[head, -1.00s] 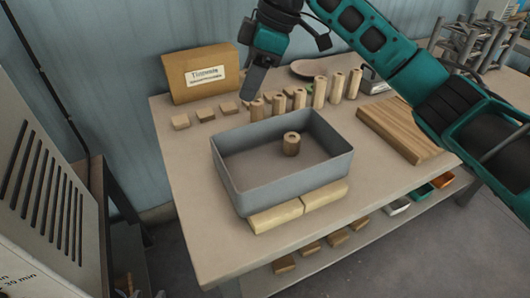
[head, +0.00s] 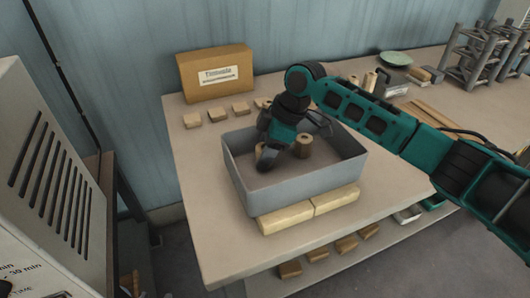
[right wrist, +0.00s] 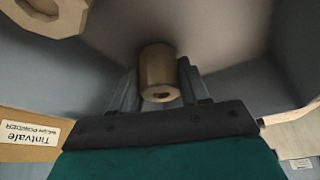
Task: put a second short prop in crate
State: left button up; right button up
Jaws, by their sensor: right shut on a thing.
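A second short prop (right wrist: 45,15) shows at the upper left of the right wrist view, apart from the fingers. In the head view a brown prop (head: 304,147) shows beside my gripper in the crate; I cannot tell which of the two it is. Whether the held prop touches the crate floor is unclear. My left gripper is out of view.
A cardboard box (head: 215,75) stands at the back left, with several small wooden blocks (head: 215,115) in front. Taller props (head: 370,82) stand behind my right arm. The table's left front is clear.

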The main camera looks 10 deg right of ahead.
jog(key=shift+f, duration=0.15)
jog(key=o, duration=0.6)
jog(key=shift+f, duration=0.15)
jog(key=shift+o, duration=1.2)
jog(key=shift+r, duration=0.3)
jog(key=p+v, duration=0.1)
jog(key=v, duration=1)
jog(key=shift+r, duration=0.35)
jog(key=shift+s+d+f, duration=0.1)
jog(key=shift+d, duration=0.05)
